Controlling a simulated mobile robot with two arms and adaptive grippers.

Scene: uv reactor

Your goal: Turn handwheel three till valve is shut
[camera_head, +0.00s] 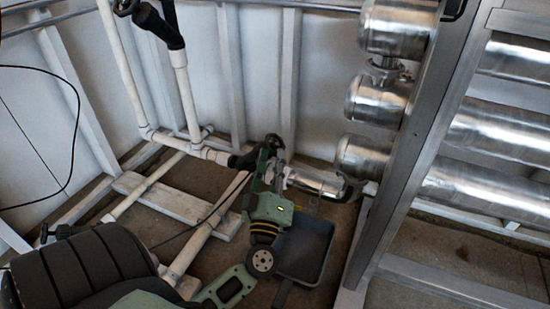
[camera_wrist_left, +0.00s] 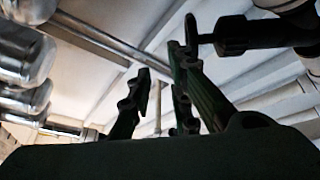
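A black valve (camera_head: 243,160) sits on the white pipe near the middle of the head view, with a dark handwheel (camera_head: 273,141) on its right end. In the left wrist view the valve body (camera_wrist_left: 250,35) is at the upper right, and its handwheel (camera_wrist_left: 191,36) shows edge-on. My left gripper (camera_head: 271,160) is right at this handwheel in the head view. In the left wrist view its fingers (camera_wrist_left: 160,72) stand apart with nothing between them; the wheel is by the right finger's tip. Contact cannot be told. No number shows on the wheel. My right gripper is out of view.
Shiny metal cylinders (camera_head: 365,155) and a steel frame post (camera_head: 412,150) stand close on the right. More black valves are at the top left (camera_head: 160,25) and lower left (camera_head: 62,231). White pipes (camera_head: 183,100) run along the wall. A grey dustpan-like tray (camera_head: 305,250) lies below my gripper.

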